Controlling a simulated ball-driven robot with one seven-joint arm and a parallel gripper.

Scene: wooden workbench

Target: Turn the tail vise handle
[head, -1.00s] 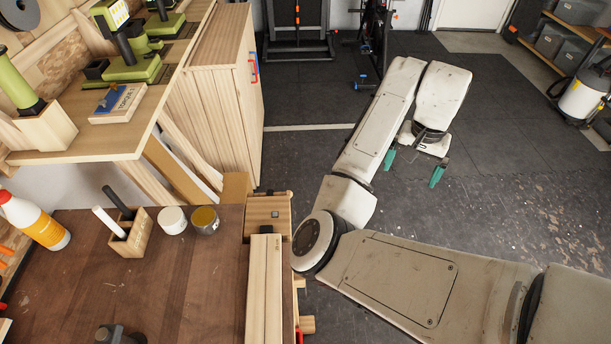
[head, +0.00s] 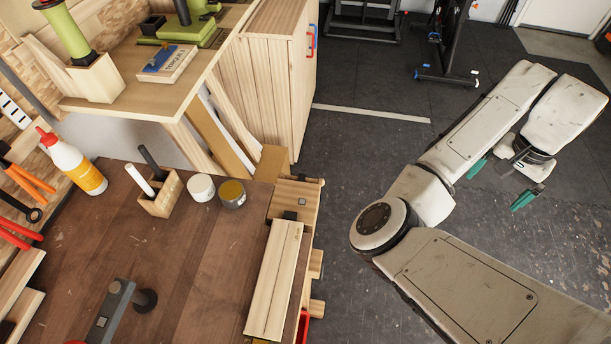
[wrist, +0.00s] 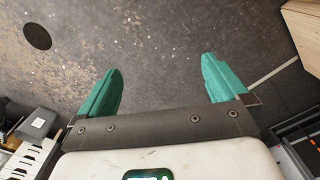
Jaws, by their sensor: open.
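The workbench (head: 200,265) has a wooden vise block (head: 293,200) at its right end, with a long pale wooden piece (head: 273,280) in front of it. Wooden pieces (head: 316,264) stick out from the bench's right side. I cannot make out the tail vise handle clearly. My gripper (head: 503,184) is open and empty, its two teal fingers wide apart. It hangs over the dark floor, well right of the bench and touching nothing. In the wrist view my gripper (wrist: 161,72) shows only floor between its fingers.
A glue bottle (head: 76,165), a wooden pen holder (head: 162,196) and two small round containers, one white (head: 202,188) and one grey (head: 232,194), stand on the bench. A wooden cabinet (head: 268,80) stands behind. The floor (head: 350,180) between bench and arm is clear.

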